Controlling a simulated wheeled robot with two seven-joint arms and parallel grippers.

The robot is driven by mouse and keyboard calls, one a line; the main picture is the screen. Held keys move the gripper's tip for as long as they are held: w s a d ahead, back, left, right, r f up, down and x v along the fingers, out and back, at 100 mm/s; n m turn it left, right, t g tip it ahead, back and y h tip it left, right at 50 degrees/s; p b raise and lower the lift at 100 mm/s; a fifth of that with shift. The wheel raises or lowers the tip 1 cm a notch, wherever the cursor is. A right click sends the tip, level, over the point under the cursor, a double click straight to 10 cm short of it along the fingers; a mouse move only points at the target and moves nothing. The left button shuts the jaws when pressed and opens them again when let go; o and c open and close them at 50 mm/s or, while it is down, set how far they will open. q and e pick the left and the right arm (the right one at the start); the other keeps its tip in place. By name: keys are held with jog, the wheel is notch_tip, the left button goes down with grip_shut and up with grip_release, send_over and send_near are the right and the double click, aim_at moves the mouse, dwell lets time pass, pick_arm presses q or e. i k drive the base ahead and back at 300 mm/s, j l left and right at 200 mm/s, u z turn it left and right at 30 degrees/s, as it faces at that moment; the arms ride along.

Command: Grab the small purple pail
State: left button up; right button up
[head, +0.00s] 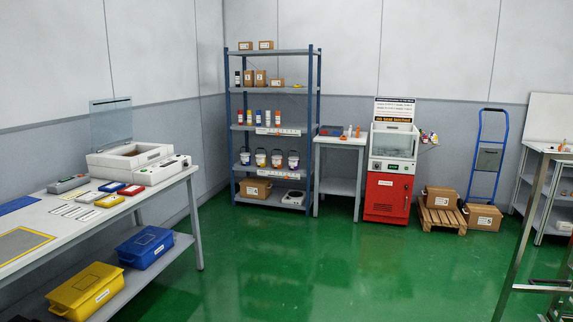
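Several small pails (277,159) stand in a row on a lower shelf of the blue-posted shelf rack (274,90) against the back wall. They look white with dark rims and coloured labels. They are far off and small, and I cannot tell for sure which one is purple. Neither of my grippers is in view.
A long workbench (120,205) on the left holds a white lidded machine (138,160), with blue (145,247) and yellow (87,291) bins below. A small table (340,142), a red cabinet (387,197) and a pallet (440,217) stand right of the rack. The green floor between is clear.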

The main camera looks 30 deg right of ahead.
aim_at(294, 161)
jog(key=i+l+z, duration=0.35)
jog(key=i, duration=0.25)
jog(key=i+l+z, duration=0.4)
jog(key=i, duration=0.25)
jog(key=i+z, duration=0.35)
jog(key=i, duration=4.6)
jog(key=i+l+u, duration=0.15)
jog(key=i, duration=0.45)
jog(key=i+l+u, duration=0.1)
jog(key=i, duration=0.55)
